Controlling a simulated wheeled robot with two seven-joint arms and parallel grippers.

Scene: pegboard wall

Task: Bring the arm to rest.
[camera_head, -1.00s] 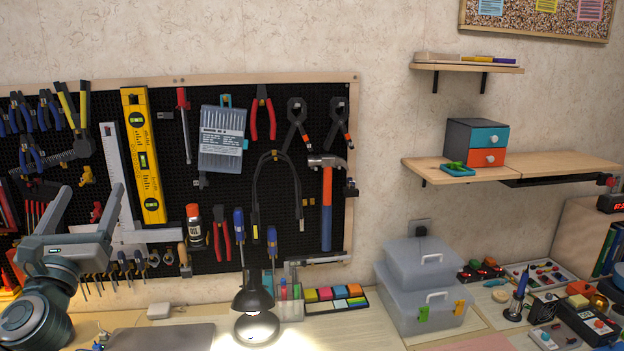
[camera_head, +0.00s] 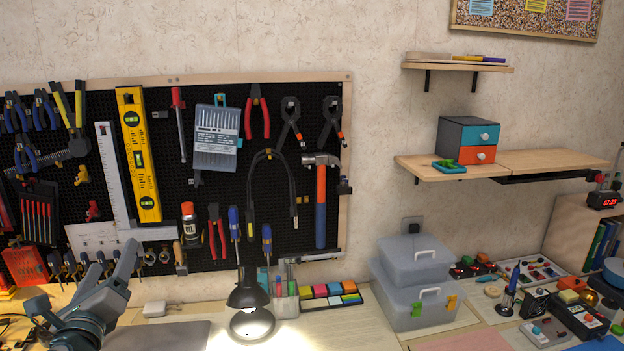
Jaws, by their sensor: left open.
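My left gripper (camera_head: 111,266) is in the lower left of the head view. Its two fingers stand apart and point up and to the right, with nothing between them. It is in front of the lower left edge of the black pegboard (camera_head: 170,262), where it covers part of the row of small hand tools. My right gripper is not in view.
A desk lamp (camera_head: 250,300) lights the desk right of my left gripper. A grey laptop-like slab (camera_head: 160,336) lies beside it. Stacked clear boxes (camera_head: 412,285) stand at the right, near a soldering iron (camera_head: 511,290). Wooden shelves (camera_head: 550,163) jut from the wall.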

